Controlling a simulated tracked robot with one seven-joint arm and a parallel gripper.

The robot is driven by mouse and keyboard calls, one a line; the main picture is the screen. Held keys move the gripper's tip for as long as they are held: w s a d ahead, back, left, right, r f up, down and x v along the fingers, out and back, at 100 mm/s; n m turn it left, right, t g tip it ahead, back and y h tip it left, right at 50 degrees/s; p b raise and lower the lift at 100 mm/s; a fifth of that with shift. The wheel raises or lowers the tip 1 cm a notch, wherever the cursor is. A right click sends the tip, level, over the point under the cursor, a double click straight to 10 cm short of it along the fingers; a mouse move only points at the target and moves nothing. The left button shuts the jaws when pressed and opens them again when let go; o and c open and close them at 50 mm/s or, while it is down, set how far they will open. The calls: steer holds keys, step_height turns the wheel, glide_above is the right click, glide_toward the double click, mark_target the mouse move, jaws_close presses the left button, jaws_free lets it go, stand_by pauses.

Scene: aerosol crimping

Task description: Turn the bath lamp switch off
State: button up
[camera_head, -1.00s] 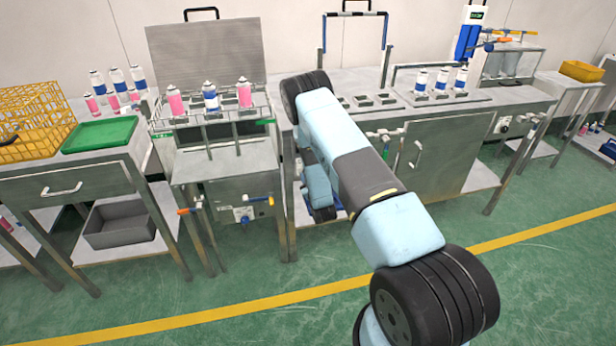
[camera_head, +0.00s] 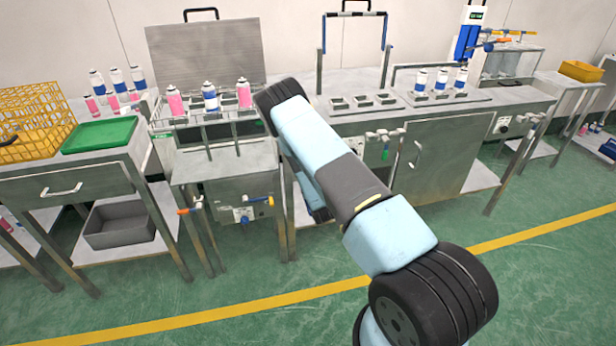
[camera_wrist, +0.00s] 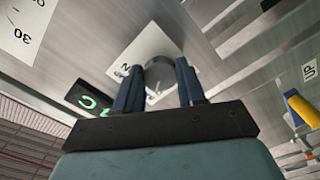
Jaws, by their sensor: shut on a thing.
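In the wrist view a round grey knob (camera_wrist: 160,72), apparently the lamp switch, sits on a white label plate (camera_wrist: 147,42) on a steel panel. Part of a letter N shows on the plate; the knob's setting cannot be read. My gripper (camera_wrist: 158,88) is shut on the knob, one dark blue finger on each side. In the head view my own arm hides the gripper and the knob.
In the wrist view a green-lit display (camera_wrist: 88,102) lies left of the gripper and a yellow-and-blue handle (camera_wrist: 303,107) at the right. The head view shows the water bath bench (camera_head: 226,172) with pink and blue cans above it.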

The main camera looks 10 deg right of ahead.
steer(key=shift+s+a+f, duration=0.1)
steer(key=shift+a, duration=0.15)
steer(key=o, duration=0.8)
steer(key=shift+c, duration=0.2)
steer(key=o, duration=0.3)
steer(key=shift+d, duration=0.15)
steer(key=s, duration=1.3)
steer(key=shift+s, duration=0.35)
